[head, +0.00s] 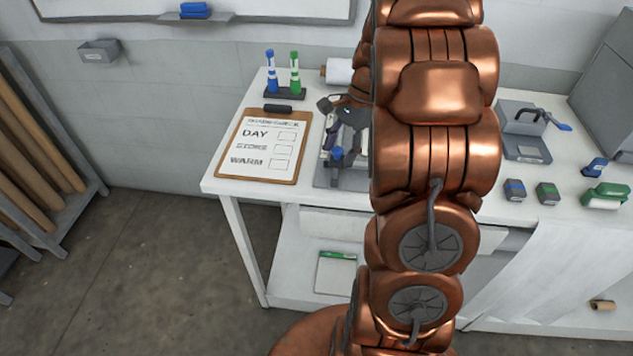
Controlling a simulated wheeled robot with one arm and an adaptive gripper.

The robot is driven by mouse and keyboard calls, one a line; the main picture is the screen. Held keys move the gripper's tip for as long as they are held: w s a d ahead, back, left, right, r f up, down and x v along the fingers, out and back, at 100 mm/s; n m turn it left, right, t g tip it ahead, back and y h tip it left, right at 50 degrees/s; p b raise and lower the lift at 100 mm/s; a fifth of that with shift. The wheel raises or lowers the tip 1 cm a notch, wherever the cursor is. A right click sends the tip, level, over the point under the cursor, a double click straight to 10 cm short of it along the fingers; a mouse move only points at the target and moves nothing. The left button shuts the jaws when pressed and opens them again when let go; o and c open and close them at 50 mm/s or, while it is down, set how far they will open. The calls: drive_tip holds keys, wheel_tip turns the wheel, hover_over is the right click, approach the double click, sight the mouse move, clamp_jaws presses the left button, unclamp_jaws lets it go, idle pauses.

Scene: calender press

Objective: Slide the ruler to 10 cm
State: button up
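My copper arm stands in front of the table and hides much of its middle. My gripper (343,124), dark grey, appears partly from behind the arm, low over a grey device (325,178) with blue parts. I cannot tell whether its fingers are open or shut, or whether they touch anything. The ruler cannot be made out; it may be on the device, hidden by the gripper and arm. No scale or 10 cm mark is legible.
Left of the device lies a clipboard (238,150) reading DAY and WARM. Behind it stand blue (271,75) and green (294,75) markers in a holder. Right of my arm are a grey device with a handle (522,140) and small blocks (514,190).

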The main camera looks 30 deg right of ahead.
drive_tip(key=shift+d+r, duration=0.25)
drive_tip(key=shift+r, duration=0.2)
drive_tip(key=shift+b+v, duration=1.05)
drive_tip(key=shift+v, duration=2.35)
drive_tip(key=s+a+f+n+h, duration=0.1)
drive_tip(key=s+a+n, duration=0.3)
drive_tip(key=a, duration=0.3)
drive_tip(key=s+a+f+n+g+h+b, duration=0.1)
drive_tip(key=s+a+n, duration=0.3)
drive_tip(key=a, duration=0.4)
drive_tip(key=shift+s+a, duration=0.25)
drive_tip(key=shift+s, duration=0.4)
drive_tip(key=shift+f, duration=0.15)
